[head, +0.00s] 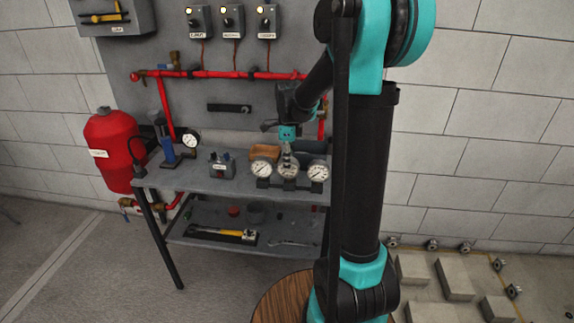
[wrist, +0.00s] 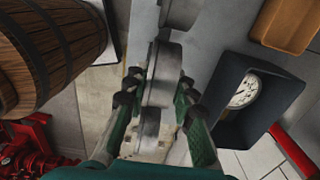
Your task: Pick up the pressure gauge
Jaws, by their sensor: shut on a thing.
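A wooden tray (head: 265,152) lies behind the row. In the wrist view a dark box (wrist: 285,85) holds a gauge, near a wooden barrel (wrist: 60,40). A red tank (head: 110,150) stands left.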

